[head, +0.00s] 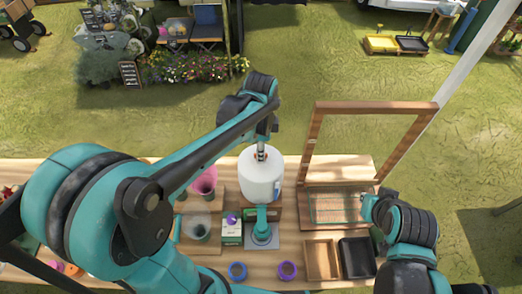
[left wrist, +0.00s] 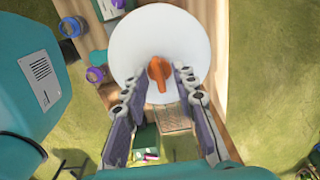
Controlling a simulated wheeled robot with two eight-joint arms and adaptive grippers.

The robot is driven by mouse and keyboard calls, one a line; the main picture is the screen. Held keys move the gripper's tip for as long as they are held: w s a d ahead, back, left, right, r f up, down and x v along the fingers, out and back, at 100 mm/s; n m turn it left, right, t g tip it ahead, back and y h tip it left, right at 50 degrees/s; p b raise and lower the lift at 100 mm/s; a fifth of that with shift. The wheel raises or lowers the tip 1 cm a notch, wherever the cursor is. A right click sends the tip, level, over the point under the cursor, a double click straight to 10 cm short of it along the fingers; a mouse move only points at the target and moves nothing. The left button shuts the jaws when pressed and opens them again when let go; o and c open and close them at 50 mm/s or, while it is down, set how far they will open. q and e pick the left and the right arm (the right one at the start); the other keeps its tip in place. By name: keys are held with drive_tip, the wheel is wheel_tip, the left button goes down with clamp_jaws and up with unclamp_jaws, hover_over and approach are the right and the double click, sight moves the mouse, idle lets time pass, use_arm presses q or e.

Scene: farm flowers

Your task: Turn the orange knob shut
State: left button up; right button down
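The orange knob (left wrist: 158,72) sits on the middle of the round top of a white container (left wrist: 185,40) in the left wrist view. The white container (head: 259,176) stands upright on the wooden table in the head view. My left gripper (left wrist: 158,82) is open, with one finger on each side of the knob and gaps between. It also shows in the head view (head: 261,151), above the container's top, pointing down. The knob is not clear in the head view. My right arm shows at the right; I cannot make out its gripper fingers.
A wooden frame (head: 311,146) stands to the right of the container. A brown tray (head: 321,260) and a black tray (head: 357,258) lie at the front right.

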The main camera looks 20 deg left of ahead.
use_arm(q)
wheel_tip(320, 180, up, 12)
idle(0.7)
drive_tip(key=shift+f, duration=0.1)
idle(0.3)
